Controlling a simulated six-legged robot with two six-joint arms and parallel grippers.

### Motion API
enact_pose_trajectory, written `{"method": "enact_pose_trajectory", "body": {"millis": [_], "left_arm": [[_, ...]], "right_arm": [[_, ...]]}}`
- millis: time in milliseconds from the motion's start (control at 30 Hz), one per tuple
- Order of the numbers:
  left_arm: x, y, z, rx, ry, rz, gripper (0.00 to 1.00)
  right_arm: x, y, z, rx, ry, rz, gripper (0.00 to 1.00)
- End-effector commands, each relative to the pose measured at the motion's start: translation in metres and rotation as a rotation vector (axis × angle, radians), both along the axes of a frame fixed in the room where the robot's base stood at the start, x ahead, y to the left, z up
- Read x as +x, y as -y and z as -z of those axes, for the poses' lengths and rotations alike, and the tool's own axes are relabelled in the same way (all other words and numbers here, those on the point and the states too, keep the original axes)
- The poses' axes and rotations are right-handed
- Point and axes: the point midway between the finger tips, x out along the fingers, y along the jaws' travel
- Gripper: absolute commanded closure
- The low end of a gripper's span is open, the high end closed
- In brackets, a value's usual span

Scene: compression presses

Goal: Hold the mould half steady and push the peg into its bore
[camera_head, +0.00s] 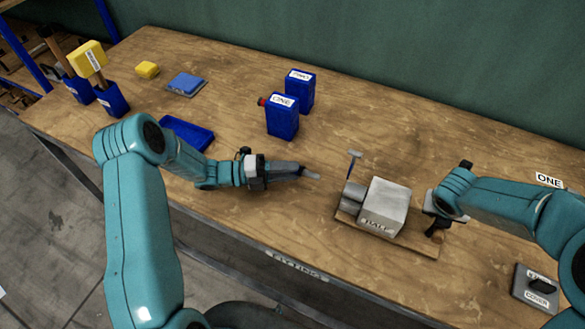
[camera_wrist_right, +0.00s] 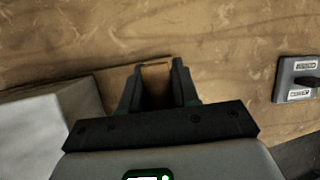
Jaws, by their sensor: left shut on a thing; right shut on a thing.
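The mould half (camera_head: 385,203), a pale grey block labelled HALF, sits on a thin wooden board (camera_head: 424,246). The block also shows at left there (camera_wrist_right: 45,125). I cannot see the bore opening.
Blue canisters (camera_head: 282,116) stand behind my left gripper. A blue tray (camera_head: 188,134), a blue-grey pad (camera_head: 187,84) and a yellow block (camera_head: 147,69) lie at left.

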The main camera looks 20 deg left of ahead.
Motion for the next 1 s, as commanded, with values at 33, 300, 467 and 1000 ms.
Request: {"method": "enact_pose_trajectory", "body": {"millis": [33,300,467,1000], "left_arm": [[0.0,0.0,-0.001,0.0,0.0,0.0,1.0],[-0.001,0.013,-0.001,-0.002,0.0,0.001,1.0],[-0.001,0.03,-0.001,-0.001,0.0,0.002,1.0],[-0.001,0.058,-0.001,0.0,0.001,0.0,1.0]], "right_arm": [[0.0,0.0,-0.001,-0.001,0.002,-0.001,1.0],[0.001,0.0,-0.001,0.0,0.002,-0.001,1.0],[0.001,0.0,-0.001,0.0,0.002,0.0,1.0],[0.001,0.0,-0.001,0.0,0.002,0.0,1.0]]}}
